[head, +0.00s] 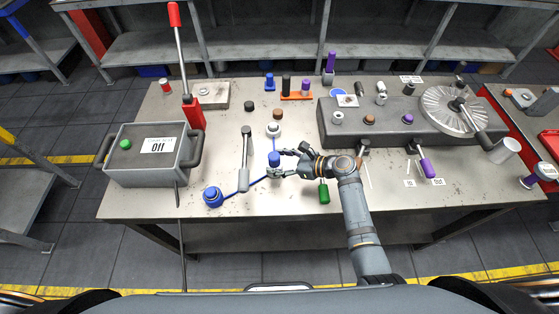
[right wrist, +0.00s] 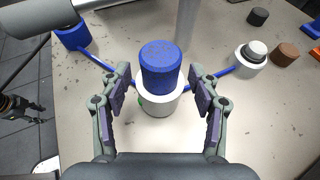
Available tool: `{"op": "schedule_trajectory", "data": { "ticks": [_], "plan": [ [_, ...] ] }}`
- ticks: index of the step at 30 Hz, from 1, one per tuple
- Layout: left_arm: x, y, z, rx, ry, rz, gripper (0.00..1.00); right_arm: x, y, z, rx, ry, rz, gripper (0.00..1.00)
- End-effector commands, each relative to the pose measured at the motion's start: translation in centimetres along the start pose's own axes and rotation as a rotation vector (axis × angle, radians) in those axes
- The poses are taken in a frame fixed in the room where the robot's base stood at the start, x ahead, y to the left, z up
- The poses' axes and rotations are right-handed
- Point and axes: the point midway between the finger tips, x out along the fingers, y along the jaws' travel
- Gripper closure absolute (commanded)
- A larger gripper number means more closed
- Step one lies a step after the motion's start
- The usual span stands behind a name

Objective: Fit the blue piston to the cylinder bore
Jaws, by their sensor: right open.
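The blue piston (head: 274,158) stands upright at the mouth of the white cylinder (right wrist: 158,103). In the right wrist view the piston (right wrist: 160,68) covers the bore, so how deep its lower end sits is hidden. My right gripper (right wrist: 163,88) is open. Its two fingers stand on either side of the piston and cylinder, with visible gaps. In the head view the right gripper (head: 284,164) reaches in from the right at the cylinder. A small dark gripper, apparently my left one (right wrist: 38,112), shows at the left edge of the right wrist view, too small to read.
Blue rods on the table link the cylinder to a blue-topped round part (head: 213,196) and a white round part (head: 274,129). A grey lever (head: 245,165) stands close left. A green-handled tool (head: 324,193) lies right. A grey box (head: 153,155) fills the table's left end.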

Motion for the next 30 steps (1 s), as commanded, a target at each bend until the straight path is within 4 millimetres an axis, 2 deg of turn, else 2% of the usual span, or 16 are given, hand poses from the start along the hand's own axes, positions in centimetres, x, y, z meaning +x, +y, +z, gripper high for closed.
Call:
{"op": "schedule_trajectory", "data": {
  "ticks": [5,12,18,22,30],
  "plan": [
    [0.0,-0.1,0.1,0.000,-0.001,-0.001,0.60,-1.6,-0.1,-0.2,-0.002,0.003,-0.002,0.38],
    [0.0,0.0,0.0,0.000,-0.001,0.000,0.60,-7.5,-0.1,-0.2,-0.003,0.006,-0.001,0.38],
    [0.0,0.0,0.0,0.000,0.000,0.000,0.60,-11.0,-0.1,-0.1,-0.002,0.003,-0.001,0.38],
    [0.0,0.0,0.0,0.000,0.000,0.000,0.60,-11.9,0.0,0.0,0.000,0.000,0.001,0.38],
    [0.0,0.0,0.0,0.000,0.000,0.000,0.60,-12.0,0.0,0.0,0.001,-0.001,0.000,0.38]
  ]
}}
